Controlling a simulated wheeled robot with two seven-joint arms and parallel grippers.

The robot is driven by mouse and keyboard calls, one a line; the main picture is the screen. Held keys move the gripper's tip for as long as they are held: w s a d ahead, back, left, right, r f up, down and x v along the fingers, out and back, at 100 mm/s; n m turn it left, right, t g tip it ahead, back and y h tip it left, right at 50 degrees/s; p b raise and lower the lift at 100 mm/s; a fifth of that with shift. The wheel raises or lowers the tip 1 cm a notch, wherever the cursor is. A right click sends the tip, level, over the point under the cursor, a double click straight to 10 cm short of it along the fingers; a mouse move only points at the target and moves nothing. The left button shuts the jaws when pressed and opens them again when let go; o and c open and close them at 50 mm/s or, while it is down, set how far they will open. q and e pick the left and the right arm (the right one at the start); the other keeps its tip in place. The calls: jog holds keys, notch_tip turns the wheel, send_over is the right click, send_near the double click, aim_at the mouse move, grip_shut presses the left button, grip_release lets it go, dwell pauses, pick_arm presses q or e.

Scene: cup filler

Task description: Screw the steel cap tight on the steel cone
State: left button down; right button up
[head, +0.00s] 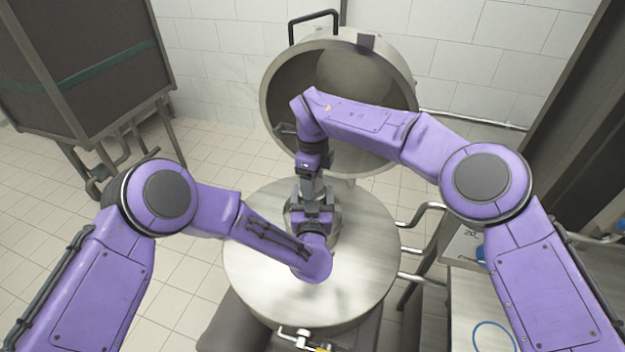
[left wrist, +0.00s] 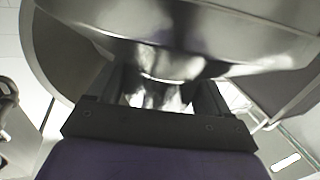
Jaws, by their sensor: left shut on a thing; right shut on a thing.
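The steel cone (head: 335,224) stands on the round steel table, mostly hidden behind my arms in the head view. My left gripper (head: 311,212) reaches in from the front and is shut on a steel part that I take for the cone. The left wrist view shows its dark fingers (left wrist: 163,92) on both sides of shiny steel, below a wide flared steel body (left wrist: 190,35). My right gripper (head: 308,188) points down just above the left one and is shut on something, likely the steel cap. The cap itself is hidden, so I cannot tell how it sits.
The round steel table (head: 365,270) has bare room around the cone. A large open steel vessel (head: 395,65) stands behind it. A dark cabinet on legs (head: 85,60) is at the left. A bench (head: 475,300) is at the lower right.

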jog(key=m, duration=0.3)
jog(key=o, duration=1.2)
jog(key=shift+c, duration=0.2)
jog(key=shift+r, duration=2.35)
jog(key=c, duration=0.3)
notch_tip(320, 180, up, 3)
jog(key=shift+r+m, duration=0.15)
jog(key=shift+m, duration=0.35)
